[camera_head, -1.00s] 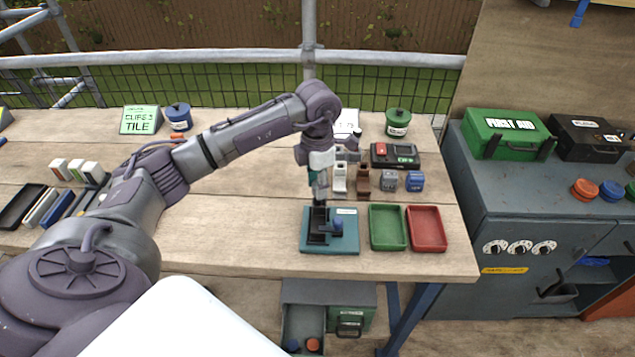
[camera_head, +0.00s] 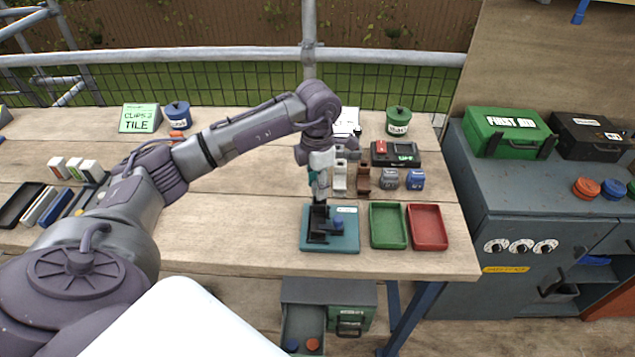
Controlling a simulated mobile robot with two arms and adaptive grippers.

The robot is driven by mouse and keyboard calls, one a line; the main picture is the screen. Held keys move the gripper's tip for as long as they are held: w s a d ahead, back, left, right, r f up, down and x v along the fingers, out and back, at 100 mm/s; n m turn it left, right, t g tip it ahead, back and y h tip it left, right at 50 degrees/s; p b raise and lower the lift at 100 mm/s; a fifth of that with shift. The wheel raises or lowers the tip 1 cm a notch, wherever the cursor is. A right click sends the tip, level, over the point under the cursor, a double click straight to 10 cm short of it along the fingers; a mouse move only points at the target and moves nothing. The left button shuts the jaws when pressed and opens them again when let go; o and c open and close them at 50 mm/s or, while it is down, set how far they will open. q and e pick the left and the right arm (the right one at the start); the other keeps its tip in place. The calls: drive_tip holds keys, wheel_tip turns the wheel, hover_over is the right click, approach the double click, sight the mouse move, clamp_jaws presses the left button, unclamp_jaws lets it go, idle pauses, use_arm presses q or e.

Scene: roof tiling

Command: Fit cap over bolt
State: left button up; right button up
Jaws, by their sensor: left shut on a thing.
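A teal base plate (camera_head: 347,242) lies near the front edge of the bench. It bears a black fixture (camera_head: 318,222) and a small blue piece (camera_head: 338,223) just right of it. My left gripper (camera_head: 320,197) points down over the black fixture at the plate's back left. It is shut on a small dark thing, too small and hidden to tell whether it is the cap. A bolt cannot be made out, and whether the held thing touches the fixture is unclear. My right gripper is not in view.
A green tray (camera_head: 388,243) and a red tray (camera_head: 428,244) lie right of the plate. Behind stand white and brown holders (camera_head: 363,180), grey and blue blocks (camera_head: 416,179) and a black device (camera_head: 395,160).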

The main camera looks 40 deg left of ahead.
use_arm(q)
drive_tip(key=shift+f, duration=0.15)
idle(0.5)
drive_tip(key=o, duration=0.8)
drive_tip(key=shift+c, duration=0.2)
drive_tip(key=shift+r+p, duration=2.1)
drive_tip(key=shift+r, duration=1.45)
